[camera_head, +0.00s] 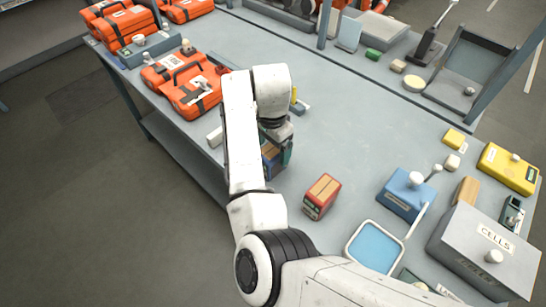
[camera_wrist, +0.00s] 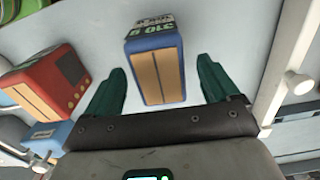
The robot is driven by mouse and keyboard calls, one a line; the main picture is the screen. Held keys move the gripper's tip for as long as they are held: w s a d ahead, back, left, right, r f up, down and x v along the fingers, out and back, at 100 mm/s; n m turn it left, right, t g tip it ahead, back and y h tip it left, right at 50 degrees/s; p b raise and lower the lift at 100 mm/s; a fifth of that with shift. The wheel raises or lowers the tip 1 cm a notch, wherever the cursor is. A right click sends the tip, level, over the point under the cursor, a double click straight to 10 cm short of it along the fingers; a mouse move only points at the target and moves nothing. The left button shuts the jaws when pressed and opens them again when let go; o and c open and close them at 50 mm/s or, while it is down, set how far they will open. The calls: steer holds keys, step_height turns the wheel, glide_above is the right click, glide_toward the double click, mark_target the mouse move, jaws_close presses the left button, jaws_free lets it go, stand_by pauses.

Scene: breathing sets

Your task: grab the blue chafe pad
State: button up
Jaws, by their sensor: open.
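The blue chafe pad, a blue block with a tan two-panel face and a dark lettered end, stands on the grey bench and shows in the wrist view (camera_wrist: 155,70). In the head view the blue chafe pad (camera_head: 270,160) is partly hidden behind my arm. My gripper (camera_wrist: 162,72) is open, with one green finger on each side of the pad. Gaps show between the fingers and the pad's sides. In the head view my gripper (camera_head: 284,152) is mostly hidden by the wrist, with a green finger beside the pad.
A similar red block (camera_head: 321,196) stands to the right, also in the wrist view (camera_wrist: 52,82). A blue box with a white knob (camera_head: 403,194), a blue-topped tray (camera_head: 375,246) and a grey CELLS box (camera_head: 485,250) stand farther right. Orange cases (camera_head: 192,92) sit left. The bench middle is clear.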

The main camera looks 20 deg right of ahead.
step_height(320, 180, down, 5)
steer(key=shift+p, duration=0.6)
steer(key=c, duration=1.4)
